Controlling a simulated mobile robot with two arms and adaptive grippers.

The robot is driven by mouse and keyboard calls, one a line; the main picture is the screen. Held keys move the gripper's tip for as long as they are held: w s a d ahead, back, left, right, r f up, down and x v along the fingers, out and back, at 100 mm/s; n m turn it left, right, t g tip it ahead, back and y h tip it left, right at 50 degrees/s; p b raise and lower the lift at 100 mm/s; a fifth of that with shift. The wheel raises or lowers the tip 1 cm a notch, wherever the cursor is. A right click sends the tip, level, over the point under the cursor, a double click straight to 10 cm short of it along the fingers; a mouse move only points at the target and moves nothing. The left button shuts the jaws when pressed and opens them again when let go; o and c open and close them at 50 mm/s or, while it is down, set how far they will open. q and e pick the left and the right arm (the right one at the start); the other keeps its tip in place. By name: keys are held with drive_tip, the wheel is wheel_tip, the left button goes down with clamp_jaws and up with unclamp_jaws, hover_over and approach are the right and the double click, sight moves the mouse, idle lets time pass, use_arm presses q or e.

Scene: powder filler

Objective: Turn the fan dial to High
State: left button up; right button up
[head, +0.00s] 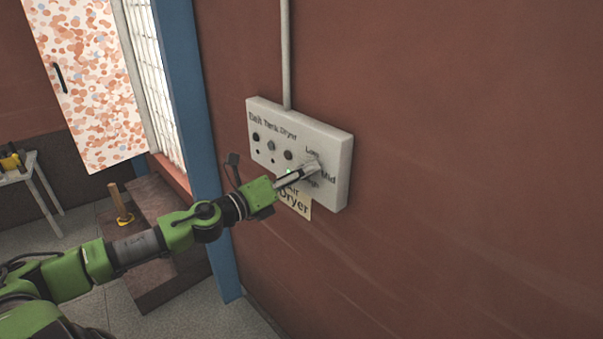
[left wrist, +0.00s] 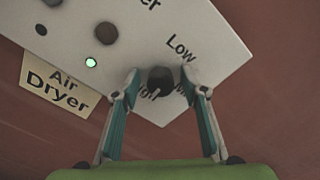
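The fan dial (left wrist: 160,79) is a dark round knob at the corner of the white control panel (head: 258,114). The words Low, Mid and High are printed around it, and High is partly covered. My left gripper (left wrist: 161,74) reaches the panel with one finger on each side of the dial. A gap shows between each finger and the knob, so it looks open around it. In the head view my left gripper (head: 312,170) hides the dial. My right gripper is not in view.
A green light (left wrist: 91,63) is lit beside a dark knob (left wrist: 106,33) on the panel. An Air Dryer label (left wrist: 57,85) hangs at its edge. A conduit (head: 286,50) runs up the red wall. The wall right of the panel is bare.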

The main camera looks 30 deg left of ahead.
use_arm(q)
drive_tip(key=shift+s, duration=0.1)
drive_tip(key=v, duration=1.2)
idle(0.4)
idle(0.4)
